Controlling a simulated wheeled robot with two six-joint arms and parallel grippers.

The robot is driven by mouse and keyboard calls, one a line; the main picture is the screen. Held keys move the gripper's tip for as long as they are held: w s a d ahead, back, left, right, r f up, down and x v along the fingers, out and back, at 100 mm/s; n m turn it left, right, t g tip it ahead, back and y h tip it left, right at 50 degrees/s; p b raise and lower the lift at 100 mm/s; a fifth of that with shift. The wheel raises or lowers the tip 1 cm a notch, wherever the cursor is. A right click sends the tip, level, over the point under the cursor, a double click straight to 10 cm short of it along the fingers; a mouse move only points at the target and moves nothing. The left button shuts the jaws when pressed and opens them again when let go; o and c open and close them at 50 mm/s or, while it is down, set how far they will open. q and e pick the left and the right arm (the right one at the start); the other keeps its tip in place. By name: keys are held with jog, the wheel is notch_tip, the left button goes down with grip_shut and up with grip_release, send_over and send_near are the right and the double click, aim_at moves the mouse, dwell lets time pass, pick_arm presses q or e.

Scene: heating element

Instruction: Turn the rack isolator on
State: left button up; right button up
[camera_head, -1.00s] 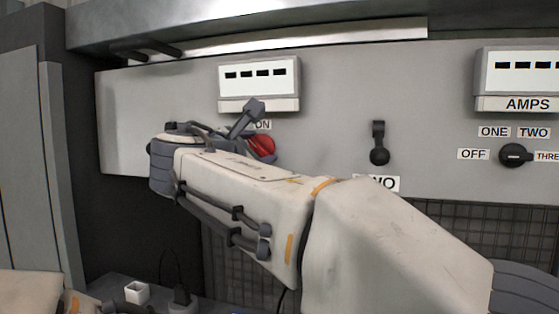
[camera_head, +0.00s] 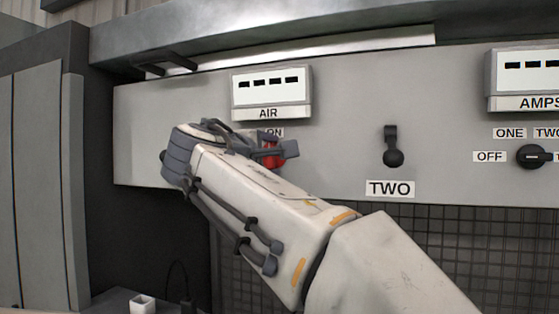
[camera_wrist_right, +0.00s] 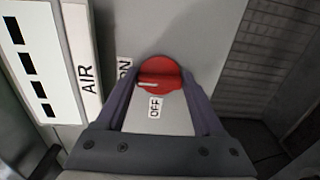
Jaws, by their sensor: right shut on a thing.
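The red rotary knob (camera_head: 273,157) is on the grey panel below the AIR meter, largely hidden by my right arm in the head view. My right gripper (camera_head: 288,150) is at the knob there. In the right wrist view, the gripper (camera_wrist_right: 160,92) has its two fingers on opposite sides of the red knob (camera_wrist_right: 160,72), shut on it. The knob's white pointer line lies across its left half. The ON label (camera_wrist_right: 124,70) is left of the knob, partly covered by a finger. The OFF label (camera_wrist_right: 155,107) is below it, between the fingers. My left gripper is out of view.
The AIR meter (camera_head: 271,92) is above the knob. A black switch (camera_head: 392,148) labelled TWO and a black selector (camera_head: 531,156) below the AMPS meter (camera_head: 522,80) stand farther right. A dark grid (camera_head: 440,235) is below the panel.

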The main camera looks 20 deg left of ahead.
jog(key=shift+f+m, duration=0.1)
jog(key=shift+m, duration=0.2)
jog(key=o, duration=1.4)
jog(key=shift+s, duration=0.1)
jog(key=shift+s+b, duration=0.35)
jog(key=s+b, duration=0.3)
jog(key=s, duration=0.6)
jog(key=shift+s+a, duration=0.15)
jog(key=shift+s, duration=0.15)
